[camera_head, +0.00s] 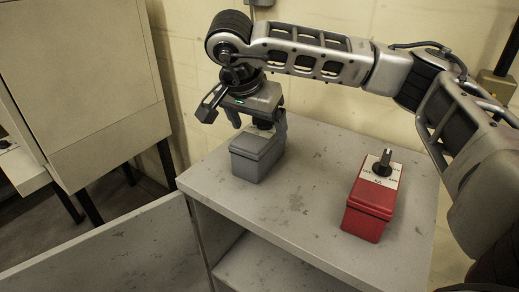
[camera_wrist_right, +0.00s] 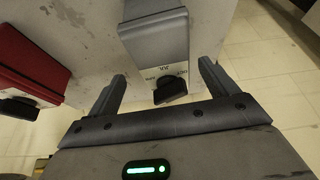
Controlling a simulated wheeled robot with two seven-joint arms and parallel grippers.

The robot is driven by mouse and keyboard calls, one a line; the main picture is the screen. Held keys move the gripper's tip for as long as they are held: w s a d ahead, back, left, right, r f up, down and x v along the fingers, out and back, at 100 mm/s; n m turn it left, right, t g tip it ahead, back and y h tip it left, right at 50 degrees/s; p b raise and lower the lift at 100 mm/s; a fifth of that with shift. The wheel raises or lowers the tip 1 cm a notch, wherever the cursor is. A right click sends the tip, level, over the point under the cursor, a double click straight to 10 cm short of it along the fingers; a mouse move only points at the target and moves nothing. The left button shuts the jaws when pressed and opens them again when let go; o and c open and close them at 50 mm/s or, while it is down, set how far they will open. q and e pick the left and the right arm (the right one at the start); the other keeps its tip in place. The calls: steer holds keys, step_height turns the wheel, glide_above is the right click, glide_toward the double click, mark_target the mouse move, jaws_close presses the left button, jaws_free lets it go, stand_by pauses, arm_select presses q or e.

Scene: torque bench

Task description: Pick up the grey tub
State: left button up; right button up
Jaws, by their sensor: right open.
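The grey tub (camera_head: 256,158) stands upright near the left edge of the grey bench top (camera_head: 305,190). In the right wrist view the tub (camera_wrist_right: 155,40) shows a pale end panel with lettering and a black knob (camera_wrist_right: 170,90). My right gripper (camera_head: 258,122) points down at the tub's top from above. In the right wrist view its two fingers are apart, one on each side of the knob end, with gaps between them and the tub. It holds nothing. It hides part of the tub's top in the head view. My left gripper is not in view.
A red box (camera_head: 367,222) with a white top and black knob stands on the bench to the right, with clear surface between. A wall (camera_head: 330,105) is behind. A beige cabinet (camera_head: 85,80) stands at the left, and an open panel (camera_head: 110,250) lies at the lower left.

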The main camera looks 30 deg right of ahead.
steer(key=x, duration=0.6)
steer(key=shift+w+a+f, duration=0.15)
steer(key=shift+a+f, duration=0.1)
steer(key=shift+f, duration=0.1)
steer(key=c, duration=1.2)
steer(key=shift+r, duration=0.1)
